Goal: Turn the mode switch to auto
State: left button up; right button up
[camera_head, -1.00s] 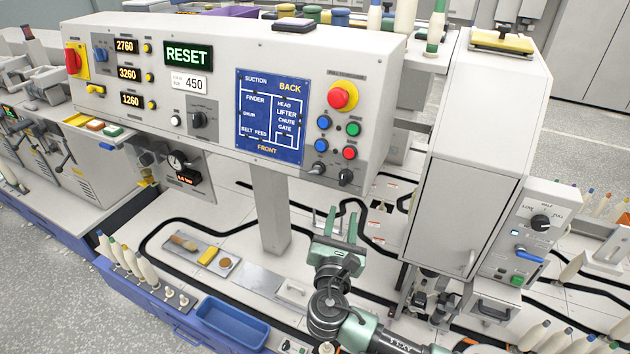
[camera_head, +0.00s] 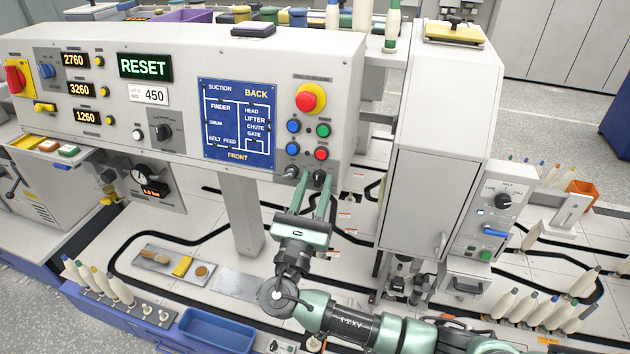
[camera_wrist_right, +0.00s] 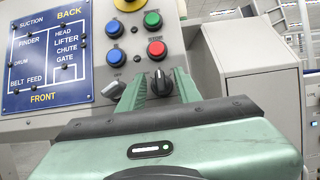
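In the wrist view the right switch (camera_wrist_right: 162,82) appears between the two green fingers, and the left switch (camera_wrist_right: 113,87) lies outside the left finger. I cannot tell whether either finger touches. My left gripper is not in view.
A red mushroom button (camera_head: 309,98) on a yellow base sits above blue, green and red buttons. Another black knob (camera_head: 162,131) is further left on the panel. A grey cabinet (camera_head: 435,150) stands right of my gripper. A support post (camera_head: 241,215) stands to its left.

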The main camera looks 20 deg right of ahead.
jog(key=shift+d, duration=0.1)
jog(key=shift+w, duration=0.1)
grip_shut()
